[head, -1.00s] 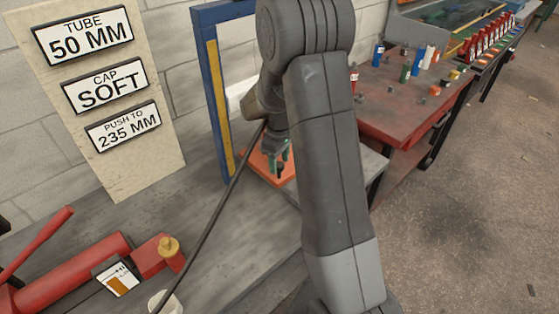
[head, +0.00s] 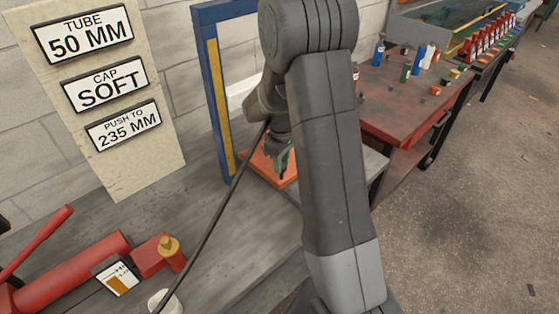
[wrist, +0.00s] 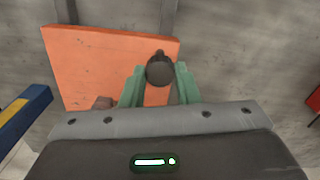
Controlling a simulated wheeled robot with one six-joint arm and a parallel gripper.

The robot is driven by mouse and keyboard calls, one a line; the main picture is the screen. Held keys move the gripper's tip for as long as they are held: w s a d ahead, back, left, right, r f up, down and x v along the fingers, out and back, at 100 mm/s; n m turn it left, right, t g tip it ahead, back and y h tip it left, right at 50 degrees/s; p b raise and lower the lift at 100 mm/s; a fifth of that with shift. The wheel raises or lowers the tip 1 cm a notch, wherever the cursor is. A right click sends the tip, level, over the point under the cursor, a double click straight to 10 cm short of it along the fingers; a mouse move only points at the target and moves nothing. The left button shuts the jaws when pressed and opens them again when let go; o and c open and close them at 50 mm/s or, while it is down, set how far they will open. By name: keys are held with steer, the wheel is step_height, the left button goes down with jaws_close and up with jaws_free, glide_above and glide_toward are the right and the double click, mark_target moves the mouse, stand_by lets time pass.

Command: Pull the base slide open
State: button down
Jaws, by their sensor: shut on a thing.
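The base slide shows as a flat orange plate (wrist: 95,65) in the wrist view, with a round dark knob (wrist: 160,69) near its right end. In the head view the orange plate (head: 257,164) lies on the grey bench beside the blue frame, partly hidden by my arm. My gripper (wrist: 160,82) has green fingers, one on each side of the knob, and is shut on it. In the head view my gripper (head: 281,165) points down over the plate; the contact at the fingertips is too small to make out there.
A blue upright frame with a yellow strip (head: 219,105) stands close left of my gripper. A red cylinder tool (head: 75,275) lies on the bench (head: 225,250) at front left. A sign board (head: 145,165) stands behind it. A red table (head: 405,110) with small items is at right.

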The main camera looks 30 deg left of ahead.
steer(key=s+d+b, duration=0.2)
steer(key=s+d, duration=0.2)
steer(key=d, duration=1.1)
steer(key=shift+s, duration=0.2)
steer(key=shift+d, duration=0.1)
steer(key=c, duration=1.1)
jaws_free()
step_height(320, 180, up, 14)
steer(key=p, duration=0.1)
steer(key=shift+f, duration=0.15)
